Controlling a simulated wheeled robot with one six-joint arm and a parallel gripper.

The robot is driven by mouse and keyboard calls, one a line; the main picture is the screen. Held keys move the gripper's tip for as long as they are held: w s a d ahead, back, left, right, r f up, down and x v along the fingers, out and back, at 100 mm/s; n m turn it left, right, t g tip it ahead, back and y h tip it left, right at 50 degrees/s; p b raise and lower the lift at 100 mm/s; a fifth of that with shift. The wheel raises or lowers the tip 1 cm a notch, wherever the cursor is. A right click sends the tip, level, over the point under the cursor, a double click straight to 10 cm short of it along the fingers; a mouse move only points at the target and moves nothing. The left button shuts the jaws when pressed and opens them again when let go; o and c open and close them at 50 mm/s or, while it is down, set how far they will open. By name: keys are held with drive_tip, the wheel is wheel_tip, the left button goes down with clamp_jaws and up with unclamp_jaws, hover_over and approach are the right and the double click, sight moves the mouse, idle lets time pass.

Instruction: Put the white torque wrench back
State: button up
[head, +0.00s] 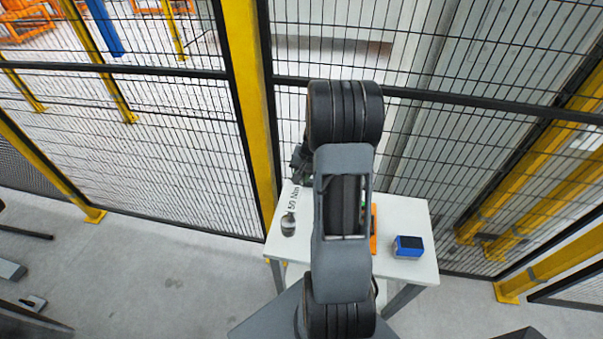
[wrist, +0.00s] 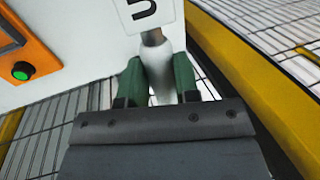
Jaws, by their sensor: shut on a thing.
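The white torque wrench (wrist: 161,88) is between the green fingers of my gripper (wrist: 158,72) in the wrist view. The gripper is shut on it. A grey-brown neck and a white tag with dark lettering show beyond the fingers. In the head view a white label reading "50 Nm" (head: 294,199) shows left of my arm, above a small dark and grey round piece (head: 288,224) at the table's left side. My arm hides the gripper's fingers and most of the wrench there. I cannot tell whether the wrench touches the table.
The white table (head: 415,215) stands against a mesh fence with yellow posts (head: 249,90). A blue box (head: 408,247) sits at its right. An orange panel (head: 374,228), with a green button in the wrist view (wrist: 22,71), is partly behind my arm.

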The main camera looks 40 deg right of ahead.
wheel_tip(320, 180, down, 8)
drive_tip(key=b, duration=0.7)
drive_tip(key=shift+f+b, duration=0.4)
idle(0.6)
drive_tip(key=o, duration=1.1)
drive_tip(key=shift+s, duration=0.1)
drive_tip(key=b+v, duration=0.1)
drive_tip(key=v, duration=1.3)
drive_tip(key=s+a+r+n, duration=0.1)
drive_tip(key=s+a+n, duration=0.2)
drive_tip(key=a, duration=0.4)
drive_tip(key=s+a+r+n+t+h, duration=0.1)
drive_tip(key=s+a+n, duration=0.2)
drive_tip(key=a, duration=0.5)
drive_tip(key=s+a+r+n+t+h, duration=0.1)
drive_tip(key=s+a+r+n, duration=0.1)
drive_tip(key=a, duration=0.6)
drive_tip(key=shift+s+a+r+n, duration=0.15)
drive_tip(key=shift+s+n, duration=0.65)
drive_tip(key=shift+s, duration=0.4)
